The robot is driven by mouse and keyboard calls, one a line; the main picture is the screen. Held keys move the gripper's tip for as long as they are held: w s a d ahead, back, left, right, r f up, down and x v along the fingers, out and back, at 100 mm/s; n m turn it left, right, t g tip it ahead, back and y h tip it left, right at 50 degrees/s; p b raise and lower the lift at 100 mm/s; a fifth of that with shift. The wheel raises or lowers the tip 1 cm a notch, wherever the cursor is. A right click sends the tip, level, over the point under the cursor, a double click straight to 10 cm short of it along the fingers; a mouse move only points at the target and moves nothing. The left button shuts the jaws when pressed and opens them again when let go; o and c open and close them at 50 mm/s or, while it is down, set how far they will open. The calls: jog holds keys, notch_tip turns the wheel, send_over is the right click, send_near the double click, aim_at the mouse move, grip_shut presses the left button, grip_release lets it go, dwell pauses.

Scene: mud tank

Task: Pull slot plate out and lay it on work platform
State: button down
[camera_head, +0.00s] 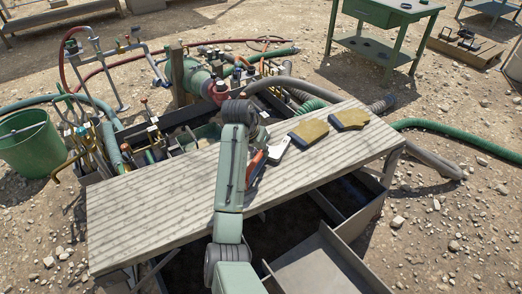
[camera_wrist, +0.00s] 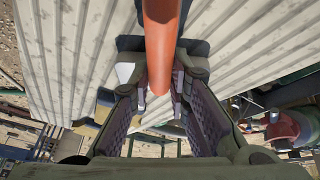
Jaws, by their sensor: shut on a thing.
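My gripper (camera_wrist: 160,98) shows in the wrist view with its two purple-padded fingers on either side of a rounded orange handle (camera_wrist: 161,45). It is shut on this handle, whose far end runs out of the top of the picture. In the head view an orange piece (camera_head: 257,166) shows just right of my arm, above the work platform (camera_head: 150,205), a ribbed grey-white board. The platform also fills much of the wrist view (camera_wrist: 245,45). My arm hides most of the gripper in the head view. I cannot make out the slot plate for certain.
Two tan blocks (camera_head: 309,131) and a pale flat item (camera_head: 279,147) lie on the platform's right half. Its left half is bare. Pipes and valves crowd behind it. A green bucket (camera_head: 30,142) stands left, a green table (camera_head: 385,30) at the back right.

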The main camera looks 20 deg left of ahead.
jog(key=shift+f, duration=0.3)
dwell(0.6)
jog(key=c, duration=1.4)
grip_release()
jog(key=shift+f, duration=0.1)
jog(key=shift+c, duration=0.2)
jog(key=shift+f, duration=0.15)
jog(key=v, duration=1.2)
